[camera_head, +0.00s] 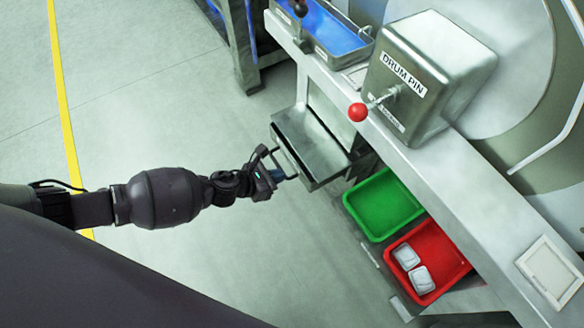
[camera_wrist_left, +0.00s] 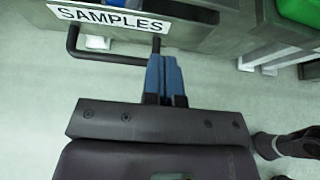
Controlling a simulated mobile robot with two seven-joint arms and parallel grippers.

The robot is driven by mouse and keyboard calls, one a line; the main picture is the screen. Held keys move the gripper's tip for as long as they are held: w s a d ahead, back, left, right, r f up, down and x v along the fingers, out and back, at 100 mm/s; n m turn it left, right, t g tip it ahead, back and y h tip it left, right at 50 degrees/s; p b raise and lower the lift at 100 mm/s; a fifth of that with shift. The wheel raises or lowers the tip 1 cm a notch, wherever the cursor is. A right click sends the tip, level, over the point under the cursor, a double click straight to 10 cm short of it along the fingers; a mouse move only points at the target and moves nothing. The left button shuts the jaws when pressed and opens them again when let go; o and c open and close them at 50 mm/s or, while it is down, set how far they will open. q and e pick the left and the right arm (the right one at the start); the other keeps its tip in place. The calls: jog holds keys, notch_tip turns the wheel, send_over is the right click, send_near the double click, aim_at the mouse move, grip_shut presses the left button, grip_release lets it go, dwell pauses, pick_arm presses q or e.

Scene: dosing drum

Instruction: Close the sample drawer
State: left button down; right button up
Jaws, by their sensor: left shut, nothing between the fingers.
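The sample drawer (camera_head: 312,143) is a grey metal drawer standing open, pulled out from the front of the grey machine. Its front carries a white SAMPLES label (camera_wrist_left: 108,18) and a dark bar handle (camera_wrist_left: 105,57), both seen in the left wrist view. My left gripper (camera_head: 285,176) is at the drawer's front, by the handle. Its blue fingers (camera_wrist_left: 165,68) are shut with nothing between them, close to the right end of the handle in the wrist view. I cannot tell whether they touch it. My right gripper is not in view.
A green bin (camera_head: 384,204) and a red bin (camera_head: 440,250) with white packets stand low, right of the drawer. Above is a DRUM PIN box (camera_head: 430,75) with a red-knobbed lever (camera_head: 358,112). The floor in front of the drawer is otherwise clear.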

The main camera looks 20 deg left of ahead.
aim_at(298, 168)
pick_arm(q)
jog(key=shift+w+d+f, duration=0.15)
jog(key=shift+w+d, duration=0.55)
jog(key=shift+w, duration=0.25)
jog(key=shift+w+d, duration=0.55)
jog(key=shift+w, duration=0.2)
